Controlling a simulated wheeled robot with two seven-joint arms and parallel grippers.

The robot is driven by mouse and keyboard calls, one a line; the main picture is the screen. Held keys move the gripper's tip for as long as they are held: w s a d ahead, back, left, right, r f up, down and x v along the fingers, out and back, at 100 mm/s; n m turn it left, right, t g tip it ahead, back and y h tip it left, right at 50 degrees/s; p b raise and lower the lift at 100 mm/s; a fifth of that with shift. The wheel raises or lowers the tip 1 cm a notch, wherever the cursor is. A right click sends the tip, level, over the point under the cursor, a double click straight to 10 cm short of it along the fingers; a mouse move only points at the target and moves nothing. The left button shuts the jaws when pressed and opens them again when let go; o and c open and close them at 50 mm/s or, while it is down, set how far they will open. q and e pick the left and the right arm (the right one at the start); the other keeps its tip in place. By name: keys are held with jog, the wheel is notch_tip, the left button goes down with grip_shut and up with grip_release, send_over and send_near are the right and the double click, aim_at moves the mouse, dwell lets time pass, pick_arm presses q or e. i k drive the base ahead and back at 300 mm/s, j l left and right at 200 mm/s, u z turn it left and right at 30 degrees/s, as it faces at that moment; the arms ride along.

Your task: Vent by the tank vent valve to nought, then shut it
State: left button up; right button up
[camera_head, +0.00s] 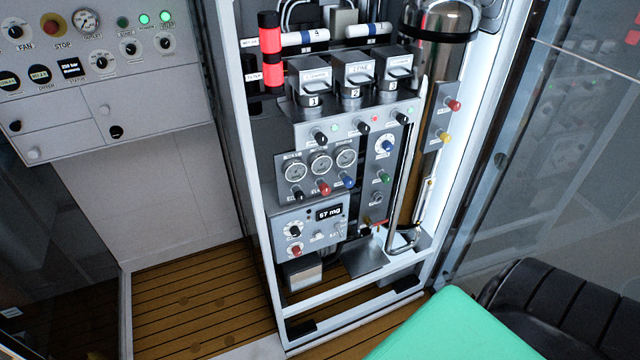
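A tall shiny metal tank (435,60) stands at the right of the open panel frame. Beside it a grey strip carries a red knob (454,105) and a yellow knob (446,138); their labels are too small to read, so I cannot tell which is the tank vent valve. Three round gauges (320,163) sit mid-panel, with black, red and blue knobs (348,181) below them. Their needles are too small to read. A small display (329,212) appears to read 57 mg. Neither of my grippers is in view.
A white panel with a gauge (87,20), lamps and knobs hangs at the upper left. Glass (580,150) stands at the right. A green flat surface (450,330) and a black ribbed object (545,300) fill the lower right. Slatted wooden floor (200,300) lies clear at lower left.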

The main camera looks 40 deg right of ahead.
aim_at(325, 189)
jog(key=z, duration=1.25)
